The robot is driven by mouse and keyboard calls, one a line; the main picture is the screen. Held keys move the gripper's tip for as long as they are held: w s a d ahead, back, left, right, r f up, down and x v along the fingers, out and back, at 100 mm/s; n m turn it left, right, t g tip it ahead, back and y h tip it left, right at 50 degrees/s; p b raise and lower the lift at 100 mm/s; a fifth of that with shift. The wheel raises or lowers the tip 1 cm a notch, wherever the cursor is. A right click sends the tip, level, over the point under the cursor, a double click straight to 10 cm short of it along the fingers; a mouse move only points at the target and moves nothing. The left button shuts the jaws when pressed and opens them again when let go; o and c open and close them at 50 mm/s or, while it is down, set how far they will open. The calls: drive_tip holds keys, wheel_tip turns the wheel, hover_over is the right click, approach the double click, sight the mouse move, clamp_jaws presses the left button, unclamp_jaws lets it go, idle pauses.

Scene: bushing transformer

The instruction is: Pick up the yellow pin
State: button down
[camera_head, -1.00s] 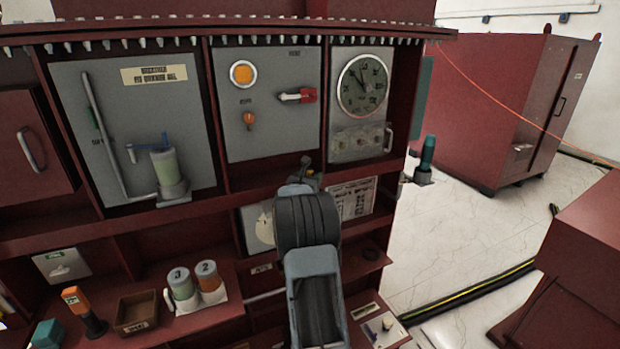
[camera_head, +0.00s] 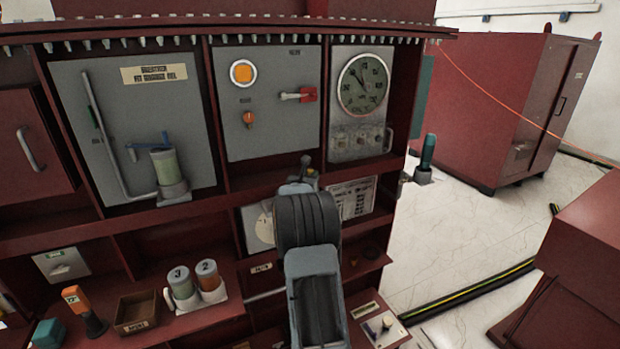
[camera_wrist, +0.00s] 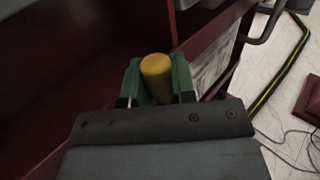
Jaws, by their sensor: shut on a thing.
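The yellow pin (camera_wrist: 156,68) shows in the wrist view as a rounded yellow cylinder between the two green fingers of my gripper (camera_wrist: 158,85). The fingers are shut on it, one on each side. Its lower part is hidden behind the dark gripper body. In the head view my gripper (camera_head: 306,172) is small and partly hidden behind my own arm, in front of the dark red shelf edge below the middle panel. The pin is too small to make out surely there.
Canisters (camera_head: 208,276) and a small open box (camera_head: 137,313) stand on the lower left shelf. Floor at right has a black-yellow cable (camera_head: 470,290).

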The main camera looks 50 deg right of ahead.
drive_tip(key=shift+r, duration=0.65)
drive_tip(key=s+a+r+b, duration=0.2)
drive_tip(key=s+a+r, duration=0.7)
drive_tip(key=a+r, duration=0.1)
drive_tip(key=shift+s+a+r+b, duration=0.2)
drive_tip(key=shift+r+b, duration=0.1)
drive_tip(key=shift+r, duration=0.5)
